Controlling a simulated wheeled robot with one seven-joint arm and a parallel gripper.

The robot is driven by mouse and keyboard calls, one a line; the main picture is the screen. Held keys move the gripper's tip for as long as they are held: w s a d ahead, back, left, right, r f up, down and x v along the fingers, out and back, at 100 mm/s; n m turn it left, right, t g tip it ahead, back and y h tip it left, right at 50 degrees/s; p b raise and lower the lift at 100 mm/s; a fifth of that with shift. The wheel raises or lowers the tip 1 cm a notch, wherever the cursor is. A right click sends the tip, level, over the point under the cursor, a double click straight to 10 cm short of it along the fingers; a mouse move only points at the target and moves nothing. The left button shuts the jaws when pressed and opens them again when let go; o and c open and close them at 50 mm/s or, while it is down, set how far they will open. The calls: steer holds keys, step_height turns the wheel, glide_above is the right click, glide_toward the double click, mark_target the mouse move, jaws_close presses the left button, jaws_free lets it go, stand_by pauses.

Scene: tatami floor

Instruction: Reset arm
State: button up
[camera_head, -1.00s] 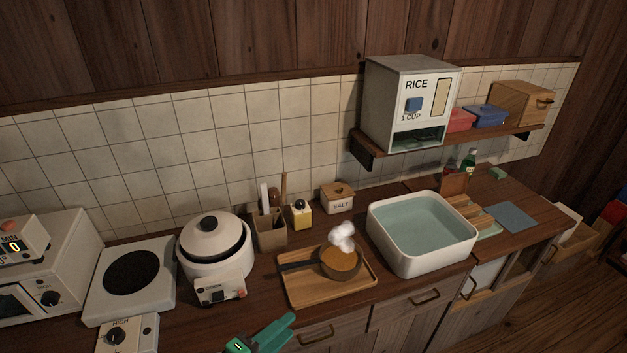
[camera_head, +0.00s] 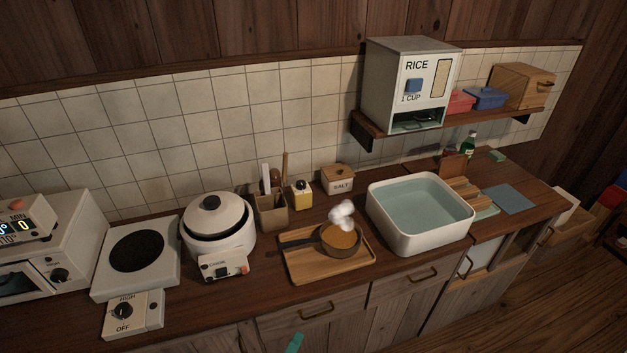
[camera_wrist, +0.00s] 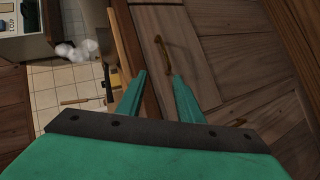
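My gripper (camera_wrist: 158,85) shows in the wrist view with its two green fingers spread apart and nothing between them. It points toward the counter's front edge and a wooden drawer front with a handle (camera_wrist: 175,50). In the head view only a small green tip of my gripper (camera_head: 295,343) shows at the bottom edge, in front of the drawers and below the counter top. A pan (camera_head: 340,238) of steaming orange-brown food sits on a wooden tray (camera_head: 300,272), apart from my gripper.
The counter holds a rice cooker (camera_head: 217,235), a hot plate (camera_head: 137,252), a utensil holder (camera_head: 271,212), a salt box (camera_head: 338,179) and a water-filled basin (camera_head: 420,243). A rice dispenser (camera_head: 408,85) stands on the wall shelf. Floor at the lower right is clear.

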steer(key=s+f+m+y, duration=0.4)
steer(key=s+y, duration=0.1)
steer(key=s, duration=0.9)
steer(key=s+d+r+m+t, duration=0.3)
steer(key=s+d+r+m, duration=0.2)
steer(key=s+r+m, duration=0.2)
steer(key=s+r, duration=0.2)
steer(key=s, duration=0.1)
steer(key=shift+s+r+m+h, duration=0.15)
steer(key=shift+s+m+h, duration=0.2)
steer(key=shift+m+h, duration=0.05)
